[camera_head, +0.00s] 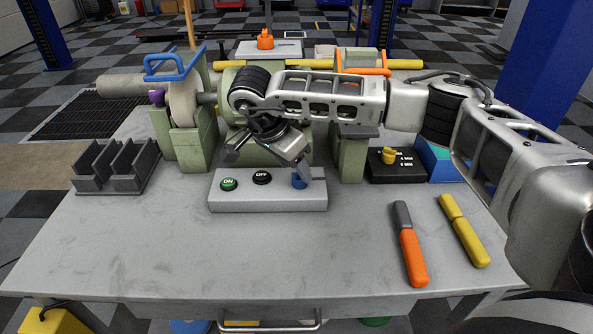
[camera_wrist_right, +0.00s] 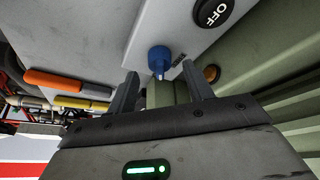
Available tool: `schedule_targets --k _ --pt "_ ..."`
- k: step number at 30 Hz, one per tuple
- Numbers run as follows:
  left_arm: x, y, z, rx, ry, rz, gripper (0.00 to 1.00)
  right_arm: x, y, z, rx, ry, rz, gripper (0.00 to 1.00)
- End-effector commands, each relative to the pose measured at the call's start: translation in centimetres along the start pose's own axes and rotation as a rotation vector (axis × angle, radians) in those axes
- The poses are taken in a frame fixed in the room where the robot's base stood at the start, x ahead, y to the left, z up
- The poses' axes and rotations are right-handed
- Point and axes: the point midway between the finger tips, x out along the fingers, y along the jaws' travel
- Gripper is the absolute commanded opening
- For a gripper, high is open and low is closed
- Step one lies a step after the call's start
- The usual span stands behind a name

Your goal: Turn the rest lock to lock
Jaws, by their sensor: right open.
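A blue knob (camera_head: 299,181) stands on the right end of the light grey control panel (camera_head: 268,203), right of the green ON button (camera_head: 229,184) and black OFF button (camera_head: 262,177). It also shows in the right wrist view (camera_wrist_right: 160,58), pointed, with a small label beside it that I cannot read. My right gripper (camera_head: 302,172) reaches down over the panel at the blue knob. In the right wrist view its two fingers (camera_wrist_right: 163,88) are apart, with the knob showing just beyond the gap between them. I cannot tell which control is the rest lock. My left gripper is not in view.
A black box (camera_head: 400,172) with a yellow knob (camera_head: 388,156) stands right of the panel. An orange-handled tool (camera_head: 412,255) and a yellow one (camera_head: 465,232) lie at the front right. A dark slotted holder (camera_head: 117,168) is at left. The green machine (camera_head: 200,150) stands behind. The front left table is clear.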

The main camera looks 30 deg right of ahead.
Motion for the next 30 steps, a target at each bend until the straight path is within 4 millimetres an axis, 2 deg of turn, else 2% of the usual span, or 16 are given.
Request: schedule_targets --k 3,10,15,21,30 --pt "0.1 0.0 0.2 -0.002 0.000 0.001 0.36 -3.0 -0.1 0.0 0.000 0.000 -0.008 0.51" --pt "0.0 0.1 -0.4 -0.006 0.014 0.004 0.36 -8.7 -0.1 -0.1 0.001 0.001 -0.007 0.51" --pt "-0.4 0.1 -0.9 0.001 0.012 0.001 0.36 -11.7 -0.1 -0.1 0.001 0.002 -0.004 0.51" --pt "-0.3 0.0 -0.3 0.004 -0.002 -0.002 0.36 -13.1 0.0 -0.1 0.002 0.001 -0.002 0.51" --pt "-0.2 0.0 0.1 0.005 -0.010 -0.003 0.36 -13.1 0.0 0.0 0.002 0.000 0.000 0.51"
